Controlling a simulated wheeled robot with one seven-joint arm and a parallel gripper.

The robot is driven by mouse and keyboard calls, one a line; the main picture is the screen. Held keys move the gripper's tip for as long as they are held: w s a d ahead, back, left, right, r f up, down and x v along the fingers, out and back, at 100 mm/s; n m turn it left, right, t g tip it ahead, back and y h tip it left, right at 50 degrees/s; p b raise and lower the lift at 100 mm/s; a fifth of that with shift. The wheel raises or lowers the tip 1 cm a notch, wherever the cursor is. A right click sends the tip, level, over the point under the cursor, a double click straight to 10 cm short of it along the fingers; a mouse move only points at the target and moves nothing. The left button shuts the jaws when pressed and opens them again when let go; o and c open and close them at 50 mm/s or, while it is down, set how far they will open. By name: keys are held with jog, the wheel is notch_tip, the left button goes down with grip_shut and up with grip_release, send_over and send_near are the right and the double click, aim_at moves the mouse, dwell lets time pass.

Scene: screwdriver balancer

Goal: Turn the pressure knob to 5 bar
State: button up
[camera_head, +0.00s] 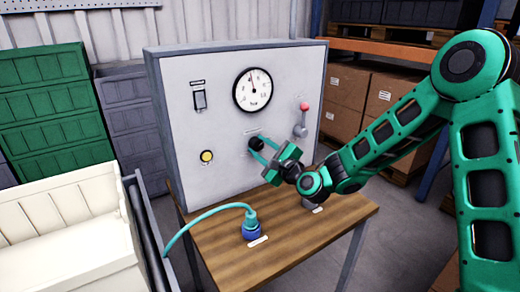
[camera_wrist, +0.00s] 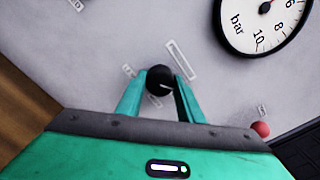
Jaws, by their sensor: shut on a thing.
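The black pressure knob (camera_head: 255,143) is on the front of the grey panel (camera_head: 190,120), below the round gauge (camera_head: 253,88). My gripper (camera_head: 258,147) is shut on the knob, with one teal finger on each side of it. In the wrist view the knob (camera_wrist: 159,77) sits between the fingertips, and a pale mark shows on its face. The gauge needle points nearly straight up in the head view, leaning slightly left. The gauge numbers are too small to read there.
A red-tipped lever (camera_head: 302,120) is right of the knob. A switch (camera_head: 200,99) and yellow button (camera_head: 207,156) are to the left. A blue connector (camera_head: 251,230) with a teal hose stands on the wooden table (camera_head: 300,245). Crates and boxes surround the table.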

jog(key=shift+d+f, duration=0.15)
jog(key=shift+f, duration=0.1)
dwell(0.3)
jog(key=o, duration=1)
jog(key=shift+o, duration=0.4)
jog(key=shift+r, duration=0.1)
jog(key=v, duration=1)
jog(key=shift+s+d, duration=0.2)
